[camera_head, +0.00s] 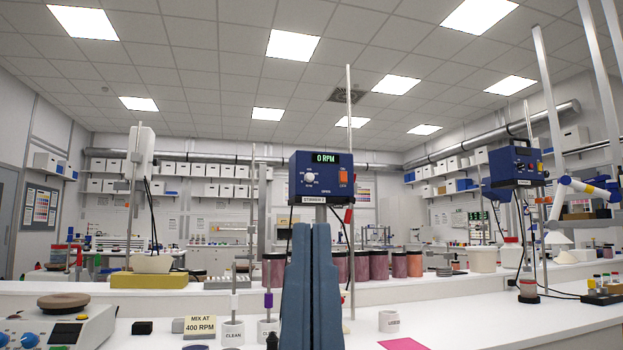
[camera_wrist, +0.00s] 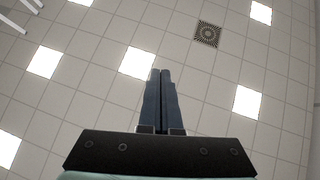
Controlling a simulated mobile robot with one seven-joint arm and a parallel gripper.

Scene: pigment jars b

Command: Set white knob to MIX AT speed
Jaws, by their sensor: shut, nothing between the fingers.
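The blue stirrer head (camera_head: 322,177) is mounted on a tall rod in the middle of the head view. Its green display (camera_head: 325,158) reads 0 RPM. The white knob (camera_head: 309,178) is on the left of its front face, and an orange switch (camera_head: 343,176) is on the right. A small card (camera_head: 200,325) on the bench reads MIX AT 400 RPM. My gripper (camera_head: 311,226) is upright just below the stirrer head, apart from the knob. Its fingers are shut and empty. The wrist view shows the same shut fingers (camera_wrist: 161,72) pointing at the ceiling.
Several dark red jars (camera_head: 378,265) stand behind the gripper. White cups marked CLEAN (camera_head: 233,333) and a white cup (camera_head: 389,321) are on the bench. A second blue stirrer (camera_head: 515,165) stands at right, a hotplate-like unit (camera_head: 60,325) at left. The stirrer's cable hangs close right of my gripper.

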